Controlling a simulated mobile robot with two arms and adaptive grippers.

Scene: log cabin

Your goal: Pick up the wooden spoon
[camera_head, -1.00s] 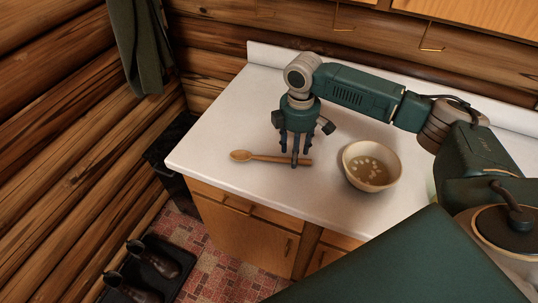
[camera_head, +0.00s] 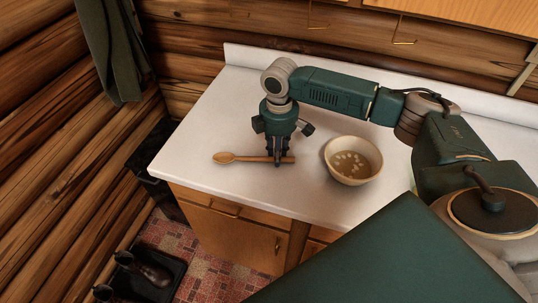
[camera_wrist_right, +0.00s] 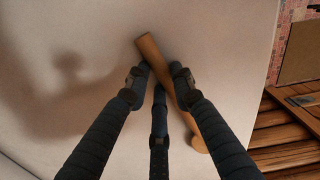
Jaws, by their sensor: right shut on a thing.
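The wooden spoon (camera_head: 240,158) lies level at the white counter's left part, its bowl end to the left in the head view. My right gripper (camera_head: 277,163) points down over the spoon's handle and is shut on it. In the right wrist view the handle (camera_wrist_right: 154,50) runs between the dark fingers of my right gripper (camera_wrist_right: 160,80). The fingers hide part of the handle, and I cannot tell whether the spoon touches the counter. My left gripper is not in view.
A cream bowl (camera_head: 337,164) with pale pieces in liquid stands right of the gripper. The white counter (camera_head: 215,115) has free room left of the gripper. A log wall stands behind.

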